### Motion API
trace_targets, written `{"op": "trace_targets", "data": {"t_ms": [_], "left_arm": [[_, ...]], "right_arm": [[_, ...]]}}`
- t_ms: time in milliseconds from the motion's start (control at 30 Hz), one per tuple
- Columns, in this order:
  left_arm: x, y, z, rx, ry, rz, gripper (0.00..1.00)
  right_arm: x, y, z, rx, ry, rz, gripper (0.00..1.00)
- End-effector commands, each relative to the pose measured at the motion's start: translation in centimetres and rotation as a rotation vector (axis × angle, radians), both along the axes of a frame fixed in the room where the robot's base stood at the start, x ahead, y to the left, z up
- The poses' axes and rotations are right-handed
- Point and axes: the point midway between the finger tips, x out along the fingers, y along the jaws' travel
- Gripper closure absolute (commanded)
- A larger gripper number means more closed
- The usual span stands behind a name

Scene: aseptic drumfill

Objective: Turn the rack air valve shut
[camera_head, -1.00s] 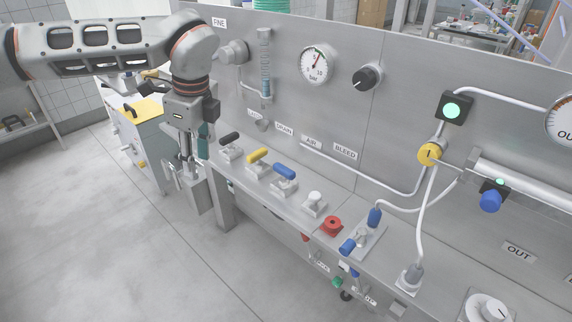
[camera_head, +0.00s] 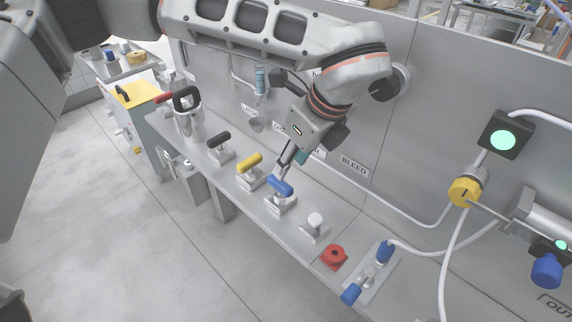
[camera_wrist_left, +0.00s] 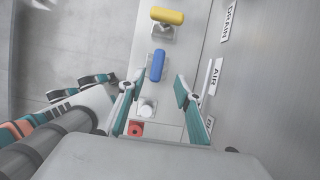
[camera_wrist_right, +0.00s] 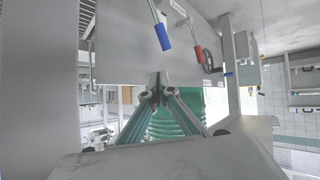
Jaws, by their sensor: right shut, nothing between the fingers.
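The air valve has a blue bar handle (camera_head: 281,186) on a small metal base on the bench. It lies in line with the AIR label (camera_wrist_left: 216,77) on the panel in the left wrist view. My left gripper (camera_head: 286,166) is just above the blue handle, its fingers partly hidden by the wrist in the head view. In the left wrist view its fingers are spread, with the blue handle (camera_wrist_left: 157,65) seen ahead between them and no clear contact. My right gripper (camera_wrist_right: 158,88) is shut and empty, and shows only in its own wrist view.
The yellow handle (camera_head: 249,163) and black handle (camera_head: 219,141) stand left of the blue one. A white knob (camera_head: 316,221) and red knob (camera_head: 334,257) stand right. The right wrist view shows a blue lever (camera_wrist_right: 162,37), a red lever (camera_wrist_right: 198,50) and green ribbed material (camera_wrist_right: 180,115).

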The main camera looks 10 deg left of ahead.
Motion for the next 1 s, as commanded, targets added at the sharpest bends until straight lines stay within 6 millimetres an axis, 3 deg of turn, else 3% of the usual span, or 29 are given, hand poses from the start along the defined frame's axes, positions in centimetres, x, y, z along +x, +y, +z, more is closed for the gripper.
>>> {"op": "trace_targets", "data": {"t_ms": [267,500,900,1000], "left_arm": [[0.7,1.2,-3.5,0.001,0.005,0.001,0.66],[1.3,2.2,-6.3,0.001,0.003,0.001,0.66],[1.6,2.4,-7.0,0.000,0.001,0.000,0.66],[1.6,2.4,-7.0,0.000,0.001,0.000,0.89]], "right_arm": [[-1.7,0.1,-1.0,-0.003,0.036,0.002,1.00],[-1.3,0.1,-0.5,-0.003,0.029,0.002,1.00],[-0.7,0.1,0.3,0.000,0.013,0.002,1.00],[-0.7,0.1,0.3,0.000,0.013,0.002,1.00]]}}
